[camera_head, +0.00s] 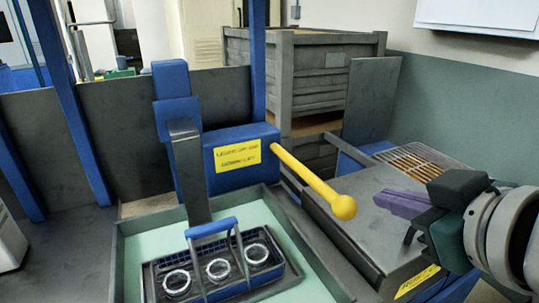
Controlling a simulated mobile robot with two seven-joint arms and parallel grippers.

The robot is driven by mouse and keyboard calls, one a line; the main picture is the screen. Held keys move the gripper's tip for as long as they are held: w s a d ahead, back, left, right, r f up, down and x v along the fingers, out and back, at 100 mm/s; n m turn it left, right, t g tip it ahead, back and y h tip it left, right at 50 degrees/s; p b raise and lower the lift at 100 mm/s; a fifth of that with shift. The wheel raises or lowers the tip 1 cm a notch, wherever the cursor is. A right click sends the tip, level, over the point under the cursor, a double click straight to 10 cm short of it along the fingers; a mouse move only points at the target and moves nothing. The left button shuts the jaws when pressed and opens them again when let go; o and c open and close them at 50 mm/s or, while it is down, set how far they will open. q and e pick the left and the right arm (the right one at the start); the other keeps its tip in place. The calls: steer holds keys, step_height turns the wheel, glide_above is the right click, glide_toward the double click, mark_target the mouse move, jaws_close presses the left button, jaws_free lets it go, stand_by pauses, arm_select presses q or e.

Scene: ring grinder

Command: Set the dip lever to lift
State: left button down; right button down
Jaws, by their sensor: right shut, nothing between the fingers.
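The dip lever (312,178) is a yellow rod with a round knob (343,207). It comes out of a blue box (222,186) with a yellow label (237,156) and slopes down to the right. A wire basket (262,278) with a blue handle holds three rings and sits low in a tank (128,232) with pale green contents. A dark arm (187,168) on the blue post reaches down toward the basket. My right gripper (385,201) has purple fingers, shut and empty, right of the knob with a small gap in the picture. My left gripper is out of view.
A grey bench top (350,238) lies under and right of the lever, with a slatted grate (425,160) behind. A stacked grey crate (328,80) stands at the back. Blue posts and dark panels (125,130) stand behind the tank.

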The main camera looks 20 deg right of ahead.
glide_toward(341, 197)
steer(key=w+r, duration=0.1)
steer(key=w, duration=0.2)
steer(key=f, duration=0.1)
steer(key=w+f+b, duration=0.1)
steer(key=shift+w+d+f, duration=0.15)
steer(key=shift+d+f, duration=0.1)
steer(key=shift+f, duration=0.15)
steer(key=shift+w+d+f, duration=0.15)
steer(key=shift+f, duration=0.2)
